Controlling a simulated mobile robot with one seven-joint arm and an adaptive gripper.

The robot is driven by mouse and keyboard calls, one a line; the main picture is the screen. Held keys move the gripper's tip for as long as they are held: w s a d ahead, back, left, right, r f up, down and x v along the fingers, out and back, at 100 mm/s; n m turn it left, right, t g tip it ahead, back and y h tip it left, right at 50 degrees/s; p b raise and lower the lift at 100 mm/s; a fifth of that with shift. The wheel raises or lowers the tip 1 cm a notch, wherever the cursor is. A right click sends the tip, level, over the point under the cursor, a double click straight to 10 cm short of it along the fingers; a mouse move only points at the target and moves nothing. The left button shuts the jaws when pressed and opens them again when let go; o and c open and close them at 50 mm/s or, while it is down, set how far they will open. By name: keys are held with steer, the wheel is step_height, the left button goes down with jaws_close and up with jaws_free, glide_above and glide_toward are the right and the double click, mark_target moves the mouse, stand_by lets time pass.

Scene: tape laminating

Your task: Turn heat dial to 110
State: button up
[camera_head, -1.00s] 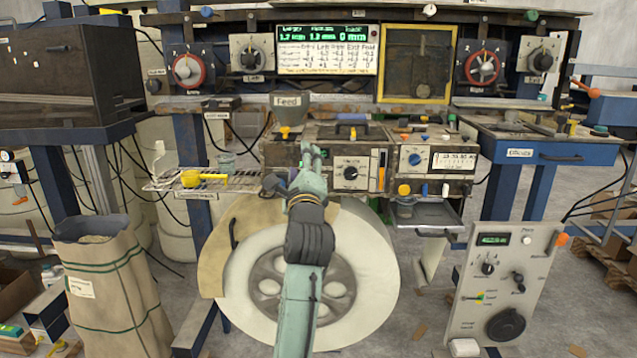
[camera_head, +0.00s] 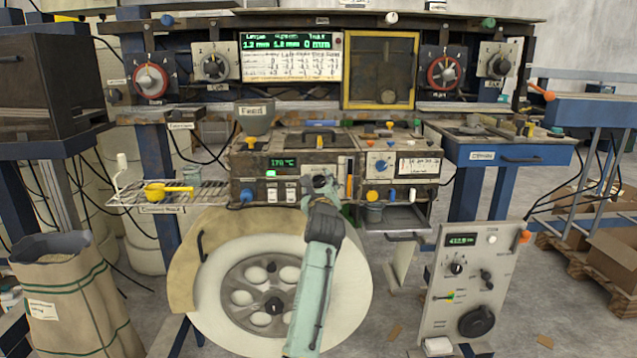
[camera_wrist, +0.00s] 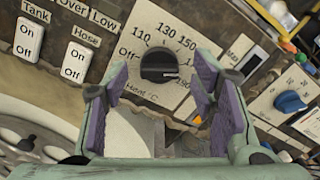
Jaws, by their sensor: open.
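The heat dial is a round black knob (camera_wrist: 158,66) on a white plate marked Off, 110, 130, 150 and up to 190, seen in the wrist view. A pale line on the knob faces right, away from 110. My gripper (camera_wrist: 160,80) is open, its purple-padded fingers to the left and right of the knob in the picture. I cannot tell whether they touch it. In the head view my gripper (camera_head: 322,183) is in front of the control box and hides the dial. A green display (camera_head: 283,162) on the box appears to read 170 °C.
Tank and hose switches (camera_wrist: 75,62) sit left of the dial in the wrist view. A blue knob (camera_wrist: 290,101) on a neighbouring panel is to the right. In the head view, a large white wheel (camera_head: 350,270) stands below the box, and a wire shelf with a yellow scoop (camera_head: 168,190) is left.

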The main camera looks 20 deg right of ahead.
steer(key=shift+w+d, duration=0.1)
steer(key=shift+w, duration=0.35)
steer(key=c, duration=1.1)
steer(key=shift+c, duration=0.2)
